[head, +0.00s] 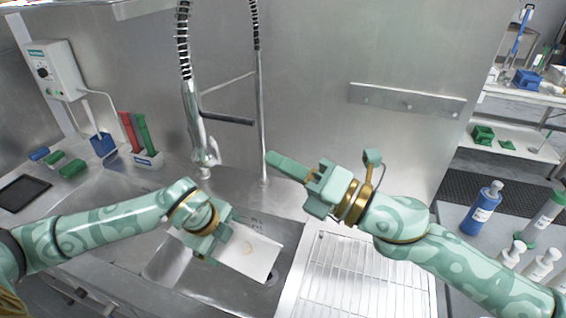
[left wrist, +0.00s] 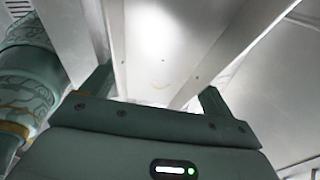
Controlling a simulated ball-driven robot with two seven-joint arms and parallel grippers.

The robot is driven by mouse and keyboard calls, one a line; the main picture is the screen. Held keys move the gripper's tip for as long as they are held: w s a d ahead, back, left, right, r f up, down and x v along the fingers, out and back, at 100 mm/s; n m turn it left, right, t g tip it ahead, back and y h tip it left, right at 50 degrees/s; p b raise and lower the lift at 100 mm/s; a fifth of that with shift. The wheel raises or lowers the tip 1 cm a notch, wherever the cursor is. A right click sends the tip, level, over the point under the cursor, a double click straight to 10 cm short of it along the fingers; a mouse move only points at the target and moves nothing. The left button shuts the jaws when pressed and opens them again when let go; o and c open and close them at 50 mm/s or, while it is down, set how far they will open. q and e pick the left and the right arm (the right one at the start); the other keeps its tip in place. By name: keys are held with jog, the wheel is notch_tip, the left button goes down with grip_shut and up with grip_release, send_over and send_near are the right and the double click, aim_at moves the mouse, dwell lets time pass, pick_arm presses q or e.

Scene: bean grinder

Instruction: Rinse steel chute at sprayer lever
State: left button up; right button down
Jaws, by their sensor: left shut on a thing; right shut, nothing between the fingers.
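The steel chute (head: 246,252) is a bright metal channel held low over the sink basin (head: 170,262). My left gripper (head: 222,238) is shut on its near end; the chute runs from the fingers to the lower right. In the left wrist view the chute (left wrist: 160,45) lies between the two fingers (left wrist: 155,95), with a small brownish mark on its floor. The sprayer (head: 203,150) hangs from a coiled hose above the sink's back edge, with a dark lever (head: 228,118) pointing right. My right gripper (head: 290,170) is shut and empty, right of the sprayer.
A wire drying rack (head: 345,270) lies right of the sink. Bottles (head: 482,208) stand on the right-hand counter. Brushes in a holder (head: 148,158), a dark tablet (head: 22,192) and a control box (head: 55,70) are at the left. The wall behind carries a steel rail (head: 405,100).

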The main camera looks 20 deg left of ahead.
pick_arm(q)
jog(key=shift+r, duration=0.1)
dwell(0.3)
jog(key=shift+s+d+r, duration=0.1)
jog(key=shift+d+r, duration=0.05)
jog(key=shift+d, duration=0.05)
jog(key=shift+s+d+r+b, duration=0.55)
jog(key=shift+s+d+r, duration=1.05)
jog(key=shift+s+r, duration=0.15)
jog(key=shift+w, duration=0.1)
